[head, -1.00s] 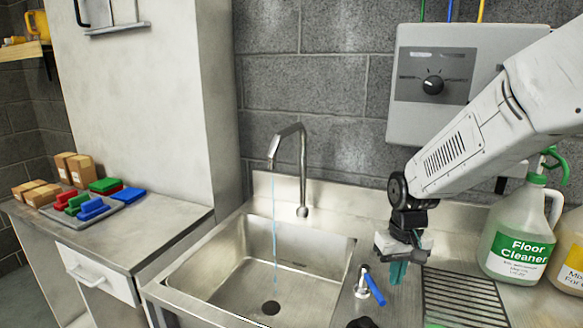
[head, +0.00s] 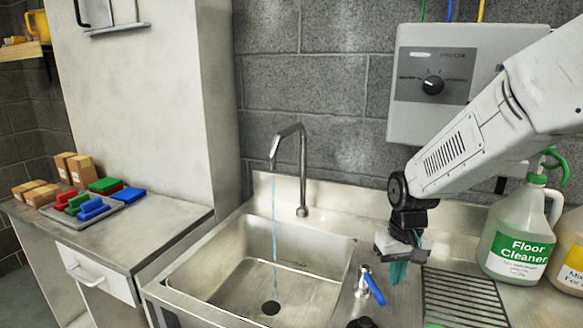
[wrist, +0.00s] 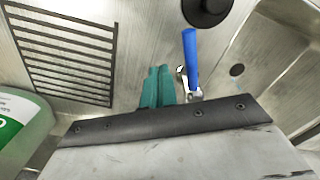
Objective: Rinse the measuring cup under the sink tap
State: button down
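The steel sink (head: 335,250) has a curved tap (head: 303,165) with a thin blue stream of water falling into the basin. A blue lever (head: 374,290) on a small metal valve stands on the counter right of the basin; it also shows in the wrist view (wrist: 190,60). My gripper (head: 399,275) points down above the counter, right of the basin and close to the lever. In the wrist view its teal fingers (wrist: 158,88) are together with nothing seen between them. They look apart from the lever, though contact is hard to judge. I cannot identify a measuring cup.
A floor cleaner jug (head: 515,240) and a yellow-labelled jug (head: 570,260) stand right of a slotted drain area (head: 463,300). A black round object (wrist: 205,8) lies near the lever. A tray of coloured blocks (head: 95,215) and boxes sit on the left counter.

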jog(key=shift+f, duration=0.1)
jog(key=shift+f, duration=1.5)
jog(key=shift+a, duration=0.1)
jog(key=shift+s+a, duration=0.55)
jog(key=shift+a, duration=0.3)
